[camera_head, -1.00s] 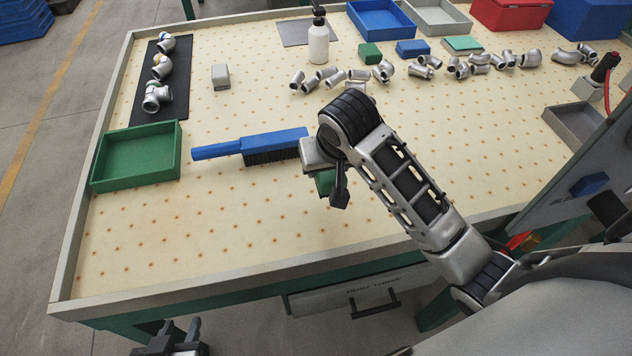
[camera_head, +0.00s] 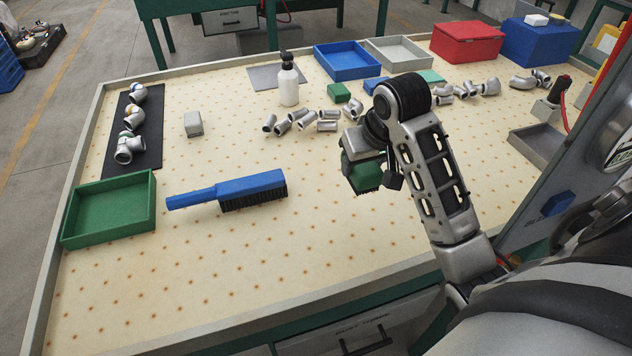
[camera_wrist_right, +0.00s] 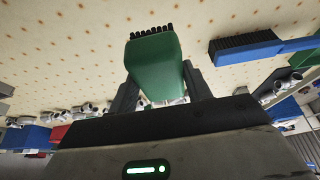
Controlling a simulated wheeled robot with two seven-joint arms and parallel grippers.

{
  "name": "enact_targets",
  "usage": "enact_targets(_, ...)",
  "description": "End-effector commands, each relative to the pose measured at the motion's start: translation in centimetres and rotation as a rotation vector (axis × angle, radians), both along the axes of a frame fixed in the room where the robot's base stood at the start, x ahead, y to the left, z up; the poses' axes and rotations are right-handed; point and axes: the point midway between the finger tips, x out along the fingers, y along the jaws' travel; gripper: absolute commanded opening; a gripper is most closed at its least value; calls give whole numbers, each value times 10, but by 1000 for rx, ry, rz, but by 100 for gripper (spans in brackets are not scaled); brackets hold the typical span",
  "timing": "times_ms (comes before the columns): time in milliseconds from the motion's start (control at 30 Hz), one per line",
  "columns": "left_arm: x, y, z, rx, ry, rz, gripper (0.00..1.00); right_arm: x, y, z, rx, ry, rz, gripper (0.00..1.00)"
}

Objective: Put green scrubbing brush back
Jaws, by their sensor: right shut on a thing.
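The green scrubbing brush (camera_head: 364,178) is held in my right gripper (camera_head: 368,164), above the right-middle part of the table. In the right wrist view the green brush (camera_wrist_right: 154,66) sits between the two dark fingers of the right gripper (camera_wrist_right: 160,88), and its black bristles show at the far end. In the head view the arm and gripper hide part of it. My left gripper is not in view.
A blue long-handled brush (camera_head: 235,190) lies left of the held brush. An empty green tray (camera_head: 108,238) stands at the left edge. Metal pipe fittings (camera_head: 300,122), a white bottle (camera_head: 288,84) and a blue tray (camera_head: 347,76) are farther back. The front of the table is clear.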

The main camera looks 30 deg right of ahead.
Motion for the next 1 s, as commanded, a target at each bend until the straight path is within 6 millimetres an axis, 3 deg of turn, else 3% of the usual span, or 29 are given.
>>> enact_targets(233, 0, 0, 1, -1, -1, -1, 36, 13, 1, -5, 2, 0, 1, 28)
enact_targets(567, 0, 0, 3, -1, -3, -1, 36, 92, 3, -39, 1, 0, 2, 28)
enact_targets(700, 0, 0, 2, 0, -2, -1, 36, 114, 3, -67, 1, 2, 0, 28)
enact_targets(1000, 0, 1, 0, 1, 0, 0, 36, 136, 3, -93, 1, -1, 2, 28)
